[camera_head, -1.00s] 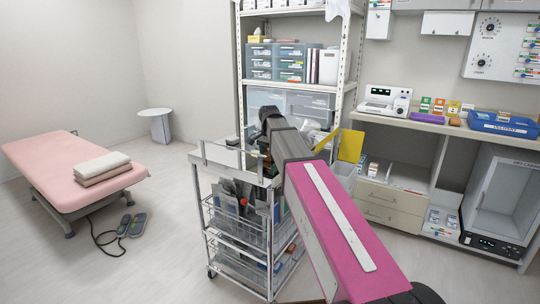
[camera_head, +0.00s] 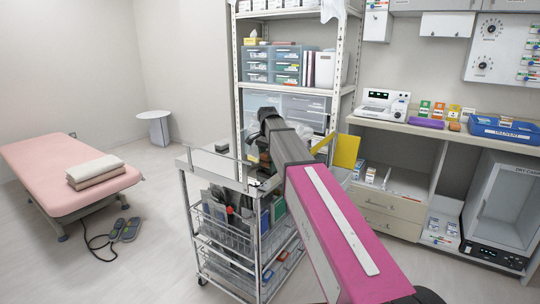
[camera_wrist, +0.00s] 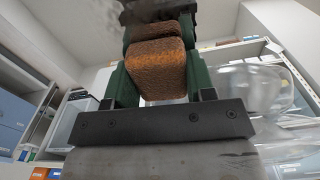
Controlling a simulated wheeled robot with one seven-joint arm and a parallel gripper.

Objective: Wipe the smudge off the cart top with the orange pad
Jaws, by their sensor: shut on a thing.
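The wheeled metal cart's top (camera_head: 212,164) is a pale surface with a raised rail, left of centre in the head view. My arm hides much of its right part. My gripper (camera_wrist: 158,42) is shut on the orange pad (camera_wrist: 158,72), a rough orange-brown block between two green fingers in the wrist view. In the head view the gripper end is low at the cart top, largely hidden behind my arm; I cannot tell whether the pad touches the surface. A dark mottled patch (camera_wrist: 150,10) lies beyond the pad; I cannot tell whether it is the smudge.
A clear glass vessel (camera_wrist: 262,90) is close on the right in the wrist view. A tall shelf rack (camera_head: 240,60) stands behind the cart. A counter (camera_head: 450,130) is at right, a pink couch (camera_head: 50,170) at left. Floor between couch and cart is mostly clear.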

